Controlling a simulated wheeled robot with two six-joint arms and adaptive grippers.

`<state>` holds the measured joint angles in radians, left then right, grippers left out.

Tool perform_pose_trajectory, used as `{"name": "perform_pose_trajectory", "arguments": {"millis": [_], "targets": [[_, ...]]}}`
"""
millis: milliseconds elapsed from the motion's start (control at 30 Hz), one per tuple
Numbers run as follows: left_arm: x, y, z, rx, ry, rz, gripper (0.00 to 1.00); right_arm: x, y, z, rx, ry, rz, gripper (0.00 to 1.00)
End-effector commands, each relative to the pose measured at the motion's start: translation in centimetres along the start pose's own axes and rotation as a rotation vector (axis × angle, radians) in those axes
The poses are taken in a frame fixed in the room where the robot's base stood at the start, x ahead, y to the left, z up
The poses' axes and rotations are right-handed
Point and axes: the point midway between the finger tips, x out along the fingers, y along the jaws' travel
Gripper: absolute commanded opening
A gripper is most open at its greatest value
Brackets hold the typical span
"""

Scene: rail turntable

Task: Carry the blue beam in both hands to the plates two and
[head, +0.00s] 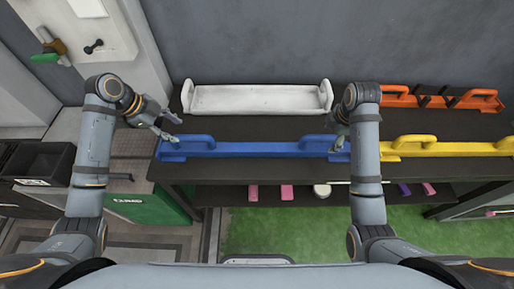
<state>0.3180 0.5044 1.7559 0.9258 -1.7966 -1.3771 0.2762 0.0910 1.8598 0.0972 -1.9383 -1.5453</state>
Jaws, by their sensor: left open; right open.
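The blue beam (245,147) lies along the front of the dark table, with a raised handle at each end. My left gripper (172,131) is open at the beam's left end, close to the left handle (197,139); I cannot tell whether it touches. My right gripper (338,136) is open at the beam's right end, over or beside the right handle (318,140), which my arm partly hides. No numbered plates can be made out.
A white tray (257,98) stands behind the blue beam. A yellow beam (455,148) lies close to its right, and an orange beam (395,99) lies behind that. A lower shelf (300,195) holds small pink pieces. Black bins (40,161) stand at left.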

Motion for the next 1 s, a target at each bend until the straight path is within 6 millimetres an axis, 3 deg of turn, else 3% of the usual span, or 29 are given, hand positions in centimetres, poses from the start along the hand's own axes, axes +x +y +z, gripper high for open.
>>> {"name": "perform_pose_trajectory", "arguments": {"millis": [200, 433, 867, 1000], "targets": [[4.3, 0.1, -0.1, -0.003, 0.003, 0.002, 0.5, 4.3, -0.1, -0.1, 0.001, 0.001, -0.005, 0.69], [7.6, 0.1, -0.1, -0.002, 0.001, 0.002, 0.5, 7.5, -0.1, 0.0, 0.001, 0.001, -0.002, 0.69], [8.6, 0.1, 0.0, 0.0, -0.001, 0.001, 0.5, 8.5, -0.1, 0.0, 0.001, 0.0, 0.0, 0.69], [8.5, 0.1, 0.0, 0.0, -0.001, 0.001, 0.33, 8.5, 0.0, 0.0, 0.001, 0.0, 0.0, 0.52]]}}
